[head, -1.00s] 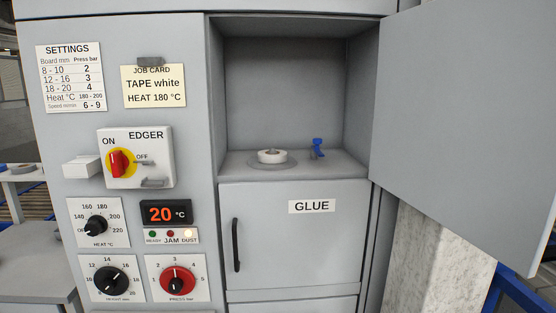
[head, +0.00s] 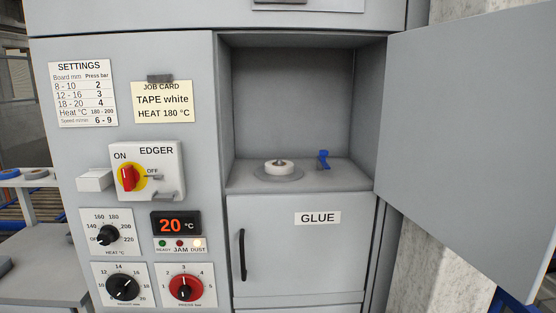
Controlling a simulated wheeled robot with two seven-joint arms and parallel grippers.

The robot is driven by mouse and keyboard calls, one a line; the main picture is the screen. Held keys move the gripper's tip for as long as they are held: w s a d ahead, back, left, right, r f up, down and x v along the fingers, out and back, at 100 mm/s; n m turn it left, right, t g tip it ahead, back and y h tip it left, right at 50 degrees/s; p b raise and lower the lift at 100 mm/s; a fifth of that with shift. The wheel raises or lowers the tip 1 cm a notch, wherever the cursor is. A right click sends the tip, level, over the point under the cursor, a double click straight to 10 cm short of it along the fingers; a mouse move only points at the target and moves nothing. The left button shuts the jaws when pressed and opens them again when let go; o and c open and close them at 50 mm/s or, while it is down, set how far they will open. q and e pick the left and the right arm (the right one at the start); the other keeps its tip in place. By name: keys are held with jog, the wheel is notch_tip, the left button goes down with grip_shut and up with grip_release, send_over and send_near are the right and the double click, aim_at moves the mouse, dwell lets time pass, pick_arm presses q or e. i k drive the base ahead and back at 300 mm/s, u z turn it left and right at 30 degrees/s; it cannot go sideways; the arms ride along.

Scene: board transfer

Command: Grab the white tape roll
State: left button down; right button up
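A white tape roll (head: 279,168) lies flat on a grey round disc (head: 291,178) in the open compartment of the grey machine. A dark hub shows in the roll's centre. A small blue lever or clamp (head: 322,159) stands just right of the roll, apart from it. The job card (head: 163,101) reads "TAPE white, HEAT 180 °C". Neither of my grippers is in view.
The compartment door (head: 460,140) stands open at the right. Below the compartment is the closed GLUE door (head: 300,245) with a black handle. The EDGER switch panel (head: 148,170) and dials are at left.

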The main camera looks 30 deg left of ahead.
aim_at(287, 169)
jog(key=u, duration=2.35)
jog(key=i, duration=0.6)
